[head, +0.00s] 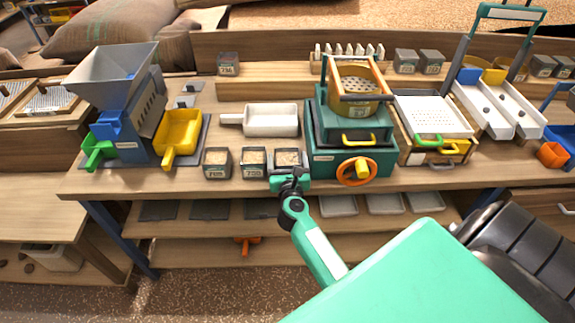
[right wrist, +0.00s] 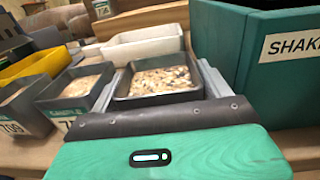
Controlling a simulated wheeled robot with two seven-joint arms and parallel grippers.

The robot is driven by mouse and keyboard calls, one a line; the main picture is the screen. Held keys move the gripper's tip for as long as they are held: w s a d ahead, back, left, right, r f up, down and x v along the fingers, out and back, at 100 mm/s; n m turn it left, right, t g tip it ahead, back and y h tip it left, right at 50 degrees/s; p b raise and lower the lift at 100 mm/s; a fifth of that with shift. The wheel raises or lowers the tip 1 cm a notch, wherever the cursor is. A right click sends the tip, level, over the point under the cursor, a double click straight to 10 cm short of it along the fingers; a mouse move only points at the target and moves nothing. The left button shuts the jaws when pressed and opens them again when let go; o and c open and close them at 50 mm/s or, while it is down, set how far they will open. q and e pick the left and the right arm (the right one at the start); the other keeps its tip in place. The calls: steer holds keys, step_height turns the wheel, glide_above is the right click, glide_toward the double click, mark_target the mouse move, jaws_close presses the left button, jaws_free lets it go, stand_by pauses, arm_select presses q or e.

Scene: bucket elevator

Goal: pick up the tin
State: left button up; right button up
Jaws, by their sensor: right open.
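A small dark grey open tin (head: 277,160) full of pale flakes stands upright on the bench, the rightmost of three in a row. My right gripper (head: 289,174) is at its front side in the head view. In the right wrist view, the same tin (right wrist: 155,99) lies between the two grey fingers of my right gripper (right wrist: 160,88), one along each side. The jaws are open, and I cannot tell whether either finger touches the tin. The tin's front face is hidden by the gripper. My left gripper is not in view.
Two similar tins (head: 253,163) (head: 217,163) stand close to the left. A teal shaker box (head: 330,165) with an orange wheel stands close to the right. A white scoop tray (head: 270,120) lies behind. A yellow scoop (head: 180,130) and a blue-grey hopper (head: 115,75) are further left.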

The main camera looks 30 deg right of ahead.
steer(key=c, duration=0.7)
steer(key=shift+c, duration=1.1)
steer(key=shift+r, duration=0.15)
